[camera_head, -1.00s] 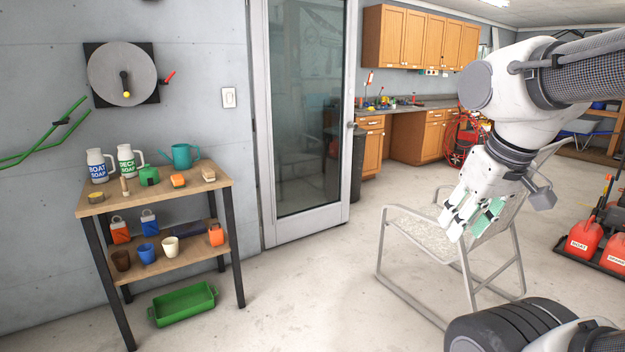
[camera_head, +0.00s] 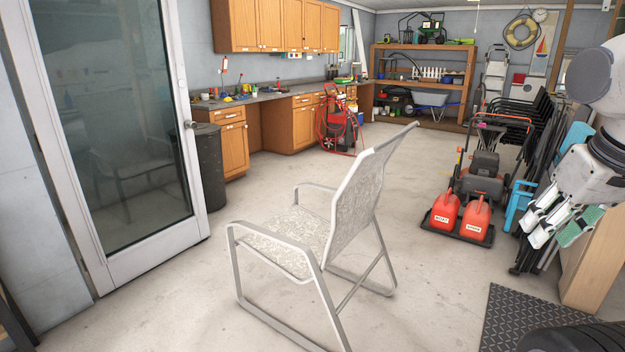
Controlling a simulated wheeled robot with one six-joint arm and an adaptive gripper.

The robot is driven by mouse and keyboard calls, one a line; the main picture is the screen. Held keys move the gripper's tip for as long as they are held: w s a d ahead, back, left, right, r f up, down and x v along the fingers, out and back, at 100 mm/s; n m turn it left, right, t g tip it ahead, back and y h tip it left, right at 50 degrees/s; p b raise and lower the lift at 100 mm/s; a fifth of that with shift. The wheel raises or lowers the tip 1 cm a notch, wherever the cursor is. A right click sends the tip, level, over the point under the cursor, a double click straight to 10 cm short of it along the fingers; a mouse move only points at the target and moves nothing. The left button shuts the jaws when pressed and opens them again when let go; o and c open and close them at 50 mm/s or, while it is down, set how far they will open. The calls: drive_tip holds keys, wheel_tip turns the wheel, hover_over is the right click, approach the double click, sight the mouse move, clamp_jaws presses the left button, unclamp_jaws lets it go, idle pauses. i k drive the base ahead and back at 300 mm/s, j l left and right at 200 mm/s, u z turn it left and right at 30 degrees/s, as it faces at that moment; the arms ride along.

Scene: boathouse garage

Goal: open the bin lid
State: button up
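A dark grey round bin (camera_head: 211,168) stands on the floor just behind the edge of the glass door, against the end of the wooden cabinets. The door frame hides its left part. Its flat dark top (camera_head: 207,130) looks closed, but it is too small to tell the lid's edge. My gripper (camera_head: 556,232) is at the right edge of the view, far from the bin and pointing down and left.
A patterned metal chair (camera_head: 300,245) stands in the middle foreground. The glass door (camera_head: 120,140) is at left. Red fuel cans (camera_head: 460,215) on a tray, a mower (camera_head: 482,175) and folded chairs are at right. Floor between chair and cabinets is clear.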

sight(202, 129)
drive_tip(key=i+l+z, duration=0.55)
drive_tip(key=z, duration=0.3)
drive_tip(key=i+l+z, duration=0.1)
drive_tip(key=i+z, duration=0.3)
drive_tip(key=i, duration=1.05)
drive_tip(key=i+l, duration=0.1)
drive_tip(key=i, duration=0.3)
drive_tip(key=i+l+u, duration=0.1)
drive_tip(key=i, duration=0.25)
drive_tip(key=i+l, duration=0.2)
drive_tip(key=i, duration=0.2)
drive_tip(key=i+j+u, duration=0.2)
drive_tip(key=i, duration=0.25)
drive_tip(key=i+j+u, duration=0.25)
drive_tip(key=i+u, duration=0.15)
drive_tip(key=i+j+u, duration=0.1)
drive_tip(key=i+u, duration=0.75)
drive_tip(key=i+l+u, duration=0.15)
drive_tip(key=i+u, duration=0.25)
drive_tip(key=i+j+u, duration=0.15)
drive_tip(key=i+u, duration=0.15)
drive_tip(key=i, duration=0.55)
drive_tip(key=i+u, duration=0.3)
drive_tip(key=i, duration=0.5)
drive_tip(key=i+u, duration=0.15)
drive_tip(key=i, duration=0.35)
drive_tip(key=i+l+u, duration=0.2)
drive_tip(key=i, duration=0.35)
drive_tip(key=i+l+u, duration=0.15)
drive_tip(key=i, duration=0.35)
